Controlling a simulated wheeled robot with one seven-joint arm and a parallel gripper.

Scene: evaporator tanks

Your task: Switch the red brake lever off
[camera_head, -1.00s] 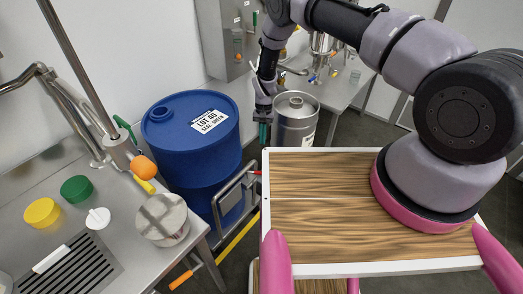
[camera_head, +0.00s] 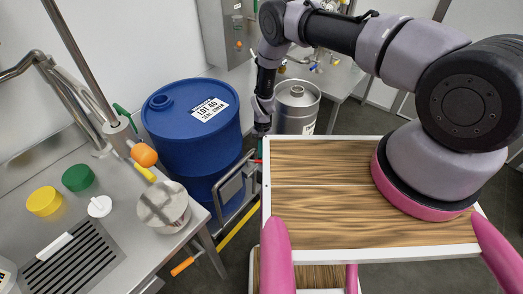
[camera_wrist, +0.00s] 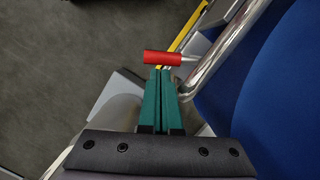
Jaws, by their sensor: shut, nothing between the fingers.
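The red brake lever (camera_wrist: 162,57) shows in the wrist view as a short red cylinder on a thin metal rod, beside the bent metal tube of the drum cart. In the head view only a small red bit of it (camera_head: 256,161) shows, at the left edge of the wooden top. My gripper (camera_wrist: 161,72) has two green fingers that lie together with nothing between them. Their tips are right at the red lever in the wrist view; I cannot tell whether they touch it. In the head view my gripper (camera_head: 262,148) points down, its tips partly hidden by the wooden top.
A blue drum (camera_head: 190,150) stands on the metal-framed cart (camera_head: 229,188). A steel canister (camera_head: 297,108) stands behind the wooden top (camera_head: 320,215). A sink counter (camera_head: 125,232) with jars is at the left. An orange handle (camera_head: 183,266) sticks out below the counter.

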